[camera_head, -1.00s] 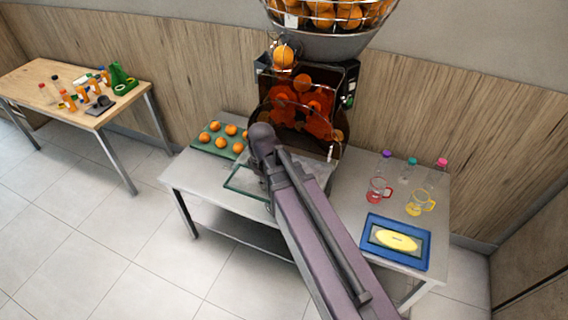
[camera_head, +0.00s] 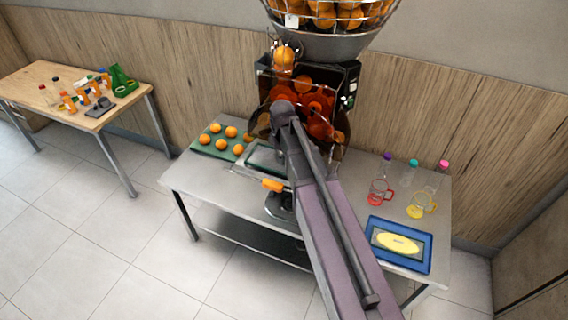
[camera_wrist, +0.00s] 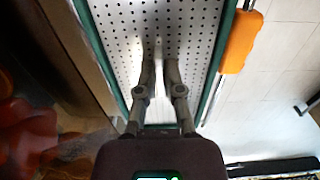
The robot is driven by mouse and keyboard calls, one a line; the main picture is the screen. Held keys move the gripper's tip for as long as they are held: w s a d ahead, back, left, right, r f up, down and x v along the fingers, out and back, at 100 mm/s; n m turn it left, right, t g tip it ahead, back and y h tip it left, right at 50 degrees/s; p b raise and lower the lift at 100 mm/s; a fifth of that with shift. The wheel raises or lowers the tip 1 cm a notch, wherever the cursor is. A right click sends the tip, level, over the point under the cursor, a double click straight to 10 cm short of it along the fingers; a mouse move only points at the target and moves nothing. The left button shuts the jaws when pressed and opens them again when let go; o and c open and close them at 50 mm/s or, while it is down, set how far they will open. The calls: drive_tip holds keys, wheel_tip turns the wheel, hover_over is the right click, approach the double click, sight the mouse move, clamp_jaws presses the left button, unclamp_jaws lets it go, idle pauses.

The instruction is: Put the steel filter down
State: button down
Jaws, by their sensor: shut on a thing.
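The steel filter is a perforated metal tray in a dark green frame. In the wrist view the filter (camera_wrist: 205,30) fills the upper middle, and my gripper (camera_wrist: 159,72) is shut on its near end. In the head view the filter (camera_head: 265,158) is just in front of the juicer (camera_head: 312,100), beside the oranges. My arm covers part of it there and hides the fingertips. I cannot tell whether the filter touches anything below.
The grey table (camera_head: 205,178) holds a green tray of oranges (camera_head: 217,140) at left. A wooden table (camera_head: 50,80) stands far left.

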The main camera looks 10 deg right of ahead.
drive_tip(key=shift+w+d, duration=0.15)
drive_tip(key=shift+w, duration=0.1)
drive_tip(key=shift+w+d+f+b, duration=0.25)
drive_tip(key=shift+w+f+b, duration=0.05)
drive_tip(key=shift+f+b, duration=1.55)
drive_tip(key=shift+f, duration=0.15)
drive_tip(key=c, duration=0.8)
unclamp_jaws()
drive_tip(key=shift+o, duration=0.2)
drive_tip(key=shift+r, duration=0.2)
wheel_tip(320, 180, up, 12)
drive_tip(key=p, duration=1.2)
